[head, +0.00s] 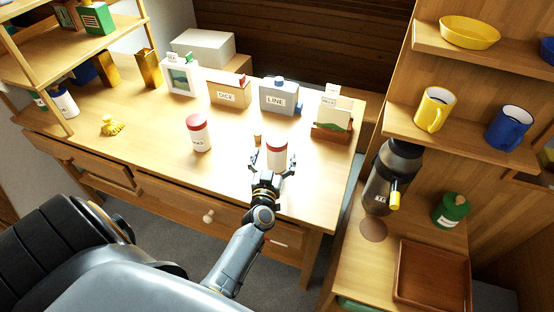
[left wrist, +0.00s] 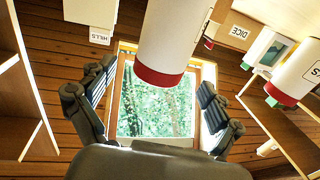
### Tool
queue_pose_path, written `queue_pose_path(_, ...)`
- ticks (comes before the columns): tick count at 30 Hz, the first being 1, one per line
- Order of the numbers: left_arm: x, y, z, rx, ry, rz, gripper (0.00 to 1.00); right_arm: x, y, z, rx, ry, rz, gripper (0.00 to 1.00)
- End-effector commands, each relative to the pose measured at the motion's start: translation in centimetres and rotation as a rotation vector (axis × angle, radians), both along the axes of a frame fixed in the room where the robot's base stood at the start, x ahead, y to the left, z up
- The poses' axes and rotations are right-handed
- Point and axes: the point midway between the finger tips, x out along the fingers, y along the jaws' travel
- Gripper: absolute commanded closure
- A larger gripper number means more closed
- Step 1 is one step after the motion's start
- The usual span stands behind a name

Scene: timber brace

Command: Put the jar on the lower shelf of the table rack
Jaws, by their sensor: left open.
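A white jar with a red lid (head: 276,153) stands upright near the front edge of the wooden table (head: 235,170). My left gripper (head: 272,166) is open, with its fingers reaching to either side of this jar. In the left wrist view the jar (left wrist: 168,45) shows upside down between the spread fingers (left wrist: 156,80); contact cannot be told. A second, similar red-lidded jar (head: 198,133) stands to the left, with a label too small to read. A wooden rack (head: 62,62) with shelves stands at the table's left end. My right gripper is not in view.
Labelled boxes, DICE (head: 228,92) and LINE (head: 279,97), stand behind the jars. A yellow object (head: 112,126) and a small white jar (head: 65,102) are near the rack. At right are a dark device (head: 390,175), a brown tray (head: 432,276) and shelves with mugs (head: 434,109).

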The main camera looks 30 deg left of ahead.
Motion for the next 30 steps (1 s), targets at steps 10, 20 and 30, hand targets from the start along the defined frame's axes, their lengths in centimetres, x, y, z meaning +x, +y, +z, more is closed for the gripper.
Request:
queue_pose_path(10,3.6,1.7,-0.4,-0.001,-0.004,0.0,0.09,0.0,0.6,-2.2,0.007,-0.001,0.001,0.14)
queue_pose_path(20,5.2,2.4,-0.1,0.0,0.0,-0.001,0.09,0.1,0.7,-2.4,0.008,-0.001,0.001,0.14)
queue_pose_path(30,5.1,2.4,-0.1,0.0,0.0,-0.001,0.62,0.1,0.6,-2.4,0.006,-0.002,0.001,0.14)
